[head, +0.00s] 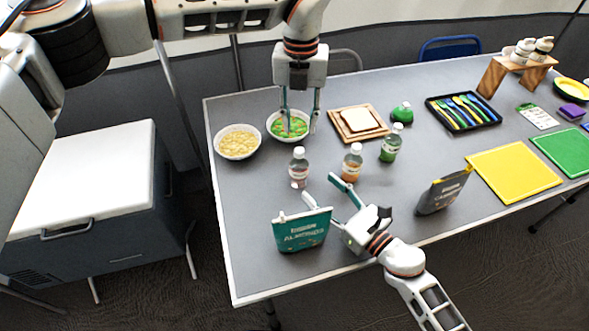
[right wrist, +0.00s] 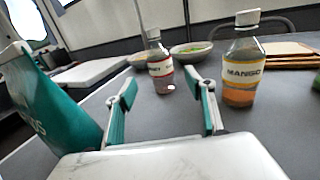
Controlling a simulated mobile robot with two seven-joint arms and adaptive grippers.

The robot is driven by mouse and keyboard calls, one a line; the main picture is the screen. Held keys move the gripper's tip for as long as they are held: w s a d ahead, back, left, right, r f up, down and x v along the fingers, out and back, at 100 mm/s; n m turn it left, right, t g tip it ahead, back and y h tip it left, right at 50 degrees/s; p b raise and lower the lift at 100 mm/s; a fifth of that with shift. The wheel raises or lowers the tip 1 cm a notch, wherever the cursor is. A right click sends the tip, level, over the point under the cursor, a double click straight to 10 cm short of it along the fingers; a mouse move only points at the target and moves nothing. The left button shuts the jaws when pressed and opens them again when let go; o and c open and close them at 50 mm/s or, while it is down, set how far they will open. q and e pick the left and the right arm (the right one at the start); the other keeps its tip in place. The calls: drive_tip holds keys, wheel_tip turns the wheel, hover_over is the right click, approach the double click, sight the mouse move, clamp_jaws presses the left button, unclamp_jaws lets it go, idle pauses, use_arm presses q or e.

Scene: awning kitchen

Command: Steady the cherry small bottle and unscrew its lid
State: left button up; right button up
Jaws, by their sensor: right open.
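The cherry small bottle (head: 299,168) stands upright on the table, with pinkish-red contents and a white lid on top. It also shows in the right wrist view (right wrist: 160,68), beyond and between my open fingers. My right gripper (head: 322,189) is open and empty, low over the table, its fingers pointing toward the bottle and a short way from it. My left gripper (head: 301,124) is open, fingers down, behind the bottle and over the bowl of green food (head: 274,122). Neither gripper visibly touches the bottle.
The mango bottle (head: 352,163) stands just right of the cherry bottle, with a green bottle (head: 389,146) farther right. A teal almonds bag (head: 301,231) stands close to my right gripper's left side. A dark bag (head: 443,191) stands to the right. A pasta-like bowl (head: 238,142) is at left.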

sight(305, 174)
drive_tip(key=shift+x, duration=3.5)
clamp_jaws()
